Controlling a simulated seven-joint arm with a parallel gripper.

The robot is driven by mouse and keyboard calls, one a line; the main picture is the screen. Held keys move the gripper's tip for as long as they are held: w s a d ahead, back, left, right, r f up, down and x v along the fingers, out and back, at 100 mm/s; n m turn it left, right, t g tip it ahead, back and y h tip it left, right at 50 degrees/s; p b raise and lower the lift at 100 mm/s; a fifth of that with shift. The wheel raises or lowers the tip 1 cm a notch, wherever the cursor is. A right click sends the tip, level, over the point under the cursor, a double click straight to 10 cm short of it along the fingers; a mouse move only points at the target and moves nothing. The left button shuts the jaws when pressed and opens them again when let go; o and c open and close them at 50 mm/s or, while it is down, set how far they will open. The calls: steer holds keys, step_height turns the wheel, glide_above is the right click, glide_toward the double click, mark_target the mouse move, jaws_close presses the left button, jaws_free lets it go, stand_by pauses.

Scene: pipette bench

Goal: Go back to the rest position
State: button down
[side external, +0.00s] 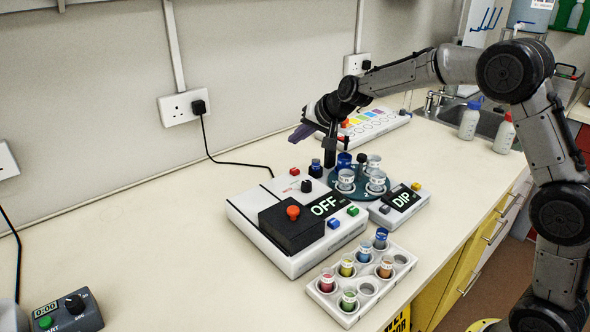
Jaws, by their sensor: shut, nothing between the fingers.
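My gripper (330,163) hangs above the back left of the round teal carousel (337,190). Its fingers point down and are shut, with nothing held. The carousel carries several clear cups with pale rims (346,178) and some dark blue pieces. The fingertips are near a dark blue-topped knob (315,167); I cannot tell whether they touch anything. A purple part (301,132) sticks out on the left side of my wrist.
A white box reading OFF (290,262) stands in front left, a smaller one reading DIP (415,206) at right. A white rack (325,309) of colored vials is nearest. A pale tray (385,122) lies behind. A timer (68,312) sits front left.

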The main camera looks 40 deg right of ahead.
steer(key=s+a+r+t, duration=0.2)
steer(key=s+r, duration=0.4)
steer(key=r, duration=0.6)
steer(key=s+a+r+n, duration=0.2)
steer(key=s+r+n, duration=0.1)
steer(key=s, duration=1)
steer(key=s+f+n+g, duration=0.1)
steer(key=s+f, duration=0.3)
steer(key=s, duration=0.4)
steer(key=s+d+f+n+g, duration=0.1)
steer(key=s+f+n+g, duration=0.1)
steer(key=s+f, duration=0.3)
steer(key=s+d+f+n+g+h, duration=0.1)
steer(key=s+f, duration=0.3)
steer(key=s, duration=0.7)
steer(key=shift+s+f+n+g, duration=0.35)
steer(key=shift+s+n+g, duration=0.05)
steer(key=shift+g, duration=0.4)
